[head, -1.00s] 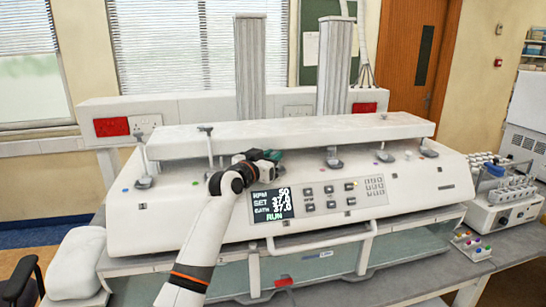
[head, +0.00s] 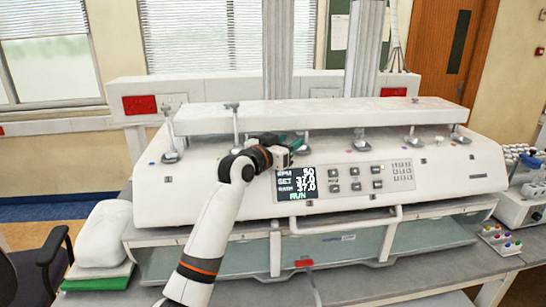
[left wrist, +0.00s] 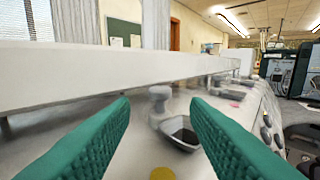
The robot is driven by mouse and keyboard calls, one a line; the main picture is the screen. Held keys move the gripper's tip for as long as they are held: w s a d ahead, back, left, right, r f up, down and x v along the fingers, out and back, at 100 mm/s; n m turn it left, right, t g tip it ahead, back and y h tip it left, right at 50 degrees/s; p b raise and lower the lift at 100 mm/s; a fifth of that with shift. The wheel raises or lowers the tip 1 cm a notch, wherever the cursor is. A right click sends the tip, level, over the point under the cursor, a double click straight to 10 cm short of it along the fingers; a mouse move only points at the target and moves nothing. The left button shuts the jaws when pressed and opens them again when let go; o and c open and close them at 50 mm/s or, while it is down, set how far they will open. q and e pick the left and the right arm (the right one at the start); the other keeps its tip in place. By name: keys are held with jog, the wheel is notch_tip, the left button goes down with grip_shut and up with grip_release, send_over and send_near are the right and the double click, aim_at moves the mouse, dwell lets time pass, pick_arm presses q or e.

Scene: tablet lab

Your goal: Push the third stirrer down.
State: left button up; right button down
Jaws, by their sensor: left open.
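Several stirrers with grey paddles stand in a row along the white bath machine (head: 440,165). The first (head: 169,150) is at the far left, and the second (head: 235,130) has a knob above the long white bar. The third (head: 303,149) is mostly hidden behind my left gripper (head: 290,143), so its height is unclear there. The left gripper has green fingers, is open and empty, and points over the sloping panel. In the left wrist view a stirrer (left wrist: 160,100) with a pale knob and dark grey paddle stands ahead between the fingers, apart from them. My right gripper is not in view.
The white bar (head: 330,112) runs behind the stirrers, close to my left gripper. The display (head: 296,183) reads RUN below it, beside a keypad (head: 357,180). More stirrers (head: 361,141) stand to the right. A front rail (head: 345,221) crosses below.

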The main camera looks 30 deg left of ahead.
pick_arm(q)
jog(key=s+b, duration=0.1)
jog(key=s, duration=0.2)
jog(key=s+a+b, duration=0.1)
jog(key=s, duration=0.2)
jog(key=shift+a+f, duration=0.1)
jog(key=shift+f, duration=0.1)
jog(key=shift+s+a+r, duration=0.1)
jog(key=shift+s+r, duration=0.05)
jog(key=shift+s, duration=0.5)
